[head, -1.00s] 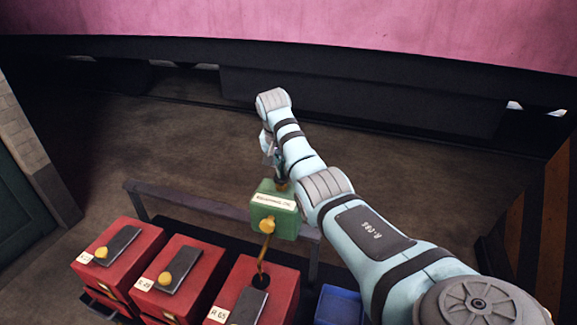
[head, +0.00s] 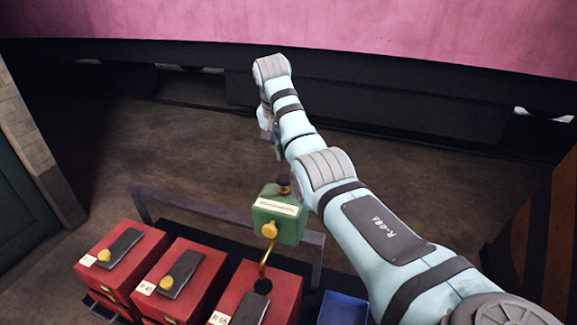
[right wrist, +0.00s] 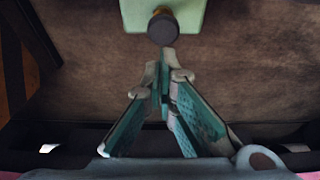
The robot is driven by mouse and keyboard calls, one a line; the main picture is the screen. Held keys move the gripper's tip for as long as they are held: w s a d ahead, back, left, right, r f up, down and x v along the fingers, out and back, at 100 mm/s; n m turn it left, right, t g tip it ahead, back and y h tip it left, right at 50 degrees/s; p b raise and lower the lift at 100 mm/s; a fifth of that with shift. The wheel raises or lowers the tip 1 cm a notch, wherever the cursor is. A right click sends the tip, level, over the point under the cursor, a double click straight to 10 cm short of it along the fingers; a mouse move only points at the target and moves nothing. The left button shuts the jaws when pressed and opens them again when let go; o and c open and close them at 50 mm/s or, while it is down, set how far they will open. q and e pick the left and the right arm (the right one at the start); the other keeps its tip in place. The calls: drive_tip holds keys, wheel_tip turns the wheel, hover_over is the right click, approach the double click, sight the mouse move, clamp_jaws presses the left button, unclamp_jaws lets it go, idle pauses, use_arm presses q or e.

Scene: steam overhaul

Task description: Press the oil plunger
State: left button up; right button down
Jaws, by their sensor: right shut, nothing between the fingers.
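The green oil box (head: 278,213) with a pale label stands behind the red boxes in the head view. Its dark plunger knob (head: 284,182) sticks up from the top. A brass knob and spout are on its front. In the right wrist view the knob (right wrist: 162,28) shows just beyond the fingertips, on the pale green box top (right wrist: 190,12). My right gripper (right wrist: 165,62) is shut and empty. In the head view the gripper (head: 276,148) is partly hidden by my arm, a little beyond the knob and apart from it. My left gripper is not in view.
Red boxes (head: 187,272) with dark lids and yellow knobs line the front. The brass spout ends over a dark opening on the rightmost one. A blue bin (head: 343,308) sits right of them. A grey rail (head: 170,203) runs behind. The brown floor beyond is clear.

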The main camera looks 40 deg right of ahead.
drive_tip(key=v, duration=0.4)
drive_tip(key=shift+s+a+r, duration=0.1)
idle(0.5)
idle(0.8)
